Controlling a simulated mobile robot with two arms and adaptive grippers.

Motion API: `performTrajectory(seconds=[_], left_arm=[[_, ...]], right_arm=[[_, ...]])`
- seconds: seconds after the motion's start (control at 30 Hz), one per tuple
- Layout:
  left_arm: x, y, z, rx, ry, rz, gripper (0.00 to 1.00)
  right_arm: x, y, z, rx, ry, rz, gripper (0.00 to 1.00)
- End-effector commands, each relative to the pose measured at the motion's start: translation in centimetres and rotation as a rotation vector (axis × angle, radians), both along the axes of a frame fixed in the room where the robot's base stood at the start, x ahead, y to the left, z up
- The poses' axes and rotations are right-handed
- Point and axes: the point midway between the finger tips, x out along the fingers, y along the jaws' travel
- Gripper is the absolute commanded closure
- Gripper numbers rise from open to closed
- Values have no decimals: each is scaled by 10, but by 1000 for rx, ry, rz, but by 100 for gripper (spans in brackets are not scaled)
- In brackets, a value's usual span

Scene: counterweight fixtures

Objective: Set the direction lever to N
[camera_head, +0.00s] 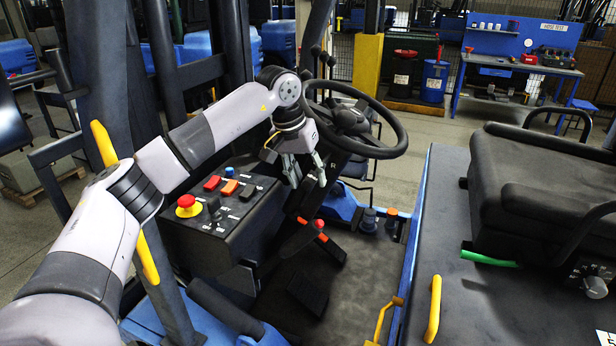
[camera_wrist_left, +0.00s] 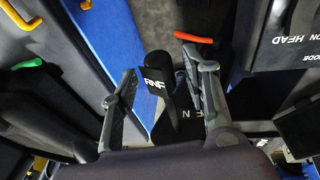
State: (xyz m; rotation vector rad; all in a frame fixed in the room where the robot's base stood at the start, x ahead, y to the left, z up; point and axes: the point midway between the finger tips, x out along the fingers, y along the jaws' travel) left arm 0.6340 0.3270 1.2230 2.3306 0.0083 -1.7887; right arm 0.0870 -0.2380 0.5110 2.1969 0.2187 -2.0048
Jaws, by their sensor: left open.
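My left gripper (camera_head: 307,172) is open below and left of the steering wheel (camera_head: 393,118), near the steering column. In the left wrist view a dark rounded lever-like part (camera_wrist_left: 160,66) with white "RNF" lettering beside it lies between the open fingers of the left gripper (camera_wrist_left: 168,76). I take it for the direction lever. I see no clear grip on it, and cannot tell which letter it points at. In the head view the gripper and arm hide it. My right gripper is not in view.
A control box (camera_head: 222,222) with a red emergency button (camera_head: 188,204) stands left of the gripper. A red-tipped lever (camera_head: 318,223) is below it; red also shows in the wrist view (camera_wrist_left: 194,38). The seat (camera_head: 550,180) is at right. The floor plate (camera_head: 372,268) has some free room.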

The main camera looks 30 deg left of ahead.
Motion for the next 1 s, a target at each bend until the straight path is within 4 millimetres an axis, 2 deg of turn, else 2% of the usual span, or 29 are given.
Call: performTrajectory(seconds=[0.3, 0.5, 0.7, 1.0], left_arm=[[-16, 8, 62, -1, -6, 1, 57], [-25, 12, 95, -1, -5, 1, 57], [-30, 13, 108, -1, -2, 0, 57], [-30, 14, 109, -1, -1, 0, 57]], right_arm=[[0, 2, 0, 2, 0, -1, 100], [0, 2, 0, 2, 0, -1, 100], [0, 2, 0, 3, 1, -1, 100], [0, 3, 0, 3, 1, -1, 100]])
